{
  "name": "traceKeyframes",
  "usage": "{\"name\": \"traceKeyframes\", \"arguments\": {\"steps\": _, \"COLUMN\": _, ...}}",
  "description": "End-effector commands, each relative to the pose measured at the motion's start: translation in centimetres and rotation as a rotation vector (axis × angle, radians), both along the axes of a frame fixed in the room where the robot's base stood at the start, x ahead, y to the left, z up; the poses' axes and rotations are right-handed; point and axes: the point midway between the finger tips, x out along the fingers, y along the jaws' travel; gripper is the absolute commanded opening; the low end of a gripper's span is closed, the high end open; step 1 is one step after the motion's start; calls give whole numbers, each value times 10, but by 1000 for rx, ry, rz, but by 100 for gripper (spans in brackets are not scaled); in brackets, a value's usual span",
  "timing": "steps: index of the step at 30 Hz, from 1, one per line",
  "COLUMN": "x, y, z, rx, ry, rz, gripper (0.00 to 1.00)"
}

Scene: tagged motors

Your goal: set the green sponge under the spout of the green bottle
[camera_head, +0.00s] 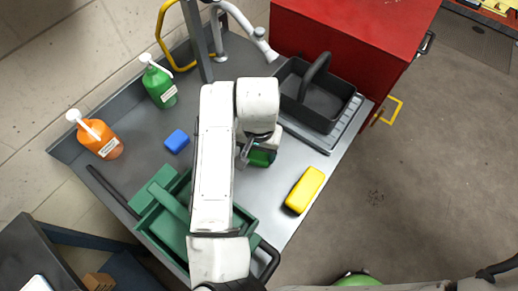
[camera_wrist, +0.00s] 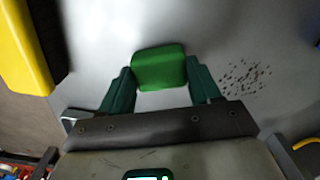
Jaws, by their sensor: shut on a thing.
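The green sponge (camera_wrist: 159,68) is between the two fingers of my gripper (camera_wrist: 160,90) in the wrist view, and the gripper is shut on it. In the head view the sponge (camera_head: 262,157) shows partly below my gripper (camera_head: 255,150), over the grey worktop; I cannot tell whether it touches the surface. The green bottle (camera_head: 159,86) stands upright at the upper left of the worktop, with a white pump top whose spout (camera_head: 160,66) points right and down. My gripper is to the right of and nearer than the bottle.
A blue sponge (camera_head: 177,141) lies between the bottle and my arm. An orange bottle (camera_head: 101,139) stands further left. A yellow sponge (camera_head: 305,189) lies right. A green caddy (camera_head: 162,228) is under my arm; a black caddy (camera_head: 322,107) is at the back right, near the tap (camera_head: 262,40).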

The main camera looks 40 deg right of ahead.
Motion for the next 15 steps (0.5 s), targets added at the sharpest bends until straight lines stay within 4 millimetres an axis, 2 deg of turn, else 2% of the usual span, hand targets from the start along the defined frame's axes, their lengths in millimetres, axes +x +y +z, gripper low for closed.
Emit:
{"name": "traceKeyframes", "arguments": {"steps": 4, "x": 0, "y": 0, "z": -4, "rx": -1, "ry": 1, "rz": 0, "gripper": 34}}
{"name": "traceKeyframes", "arguments": {"steps": 5, "x": 0, "y": 0, "z": -3, "rx": 0, "ry": 0, "rz": 0, "gripper": 65}}
{"name": "traceKeyframes", "arguments": {"steps": 12, "x": 0, "y": 0, "z": -3, "rx": 0, "ry": 0, "rz": 0, "gripper": 88}}
{"name": "traceKeyframes", "arguments": {"steps": 15, "x": 0, "y": 0, "z": -3, "rx": 0, "ry": 0, "rz": 0, "gripper": 88}}
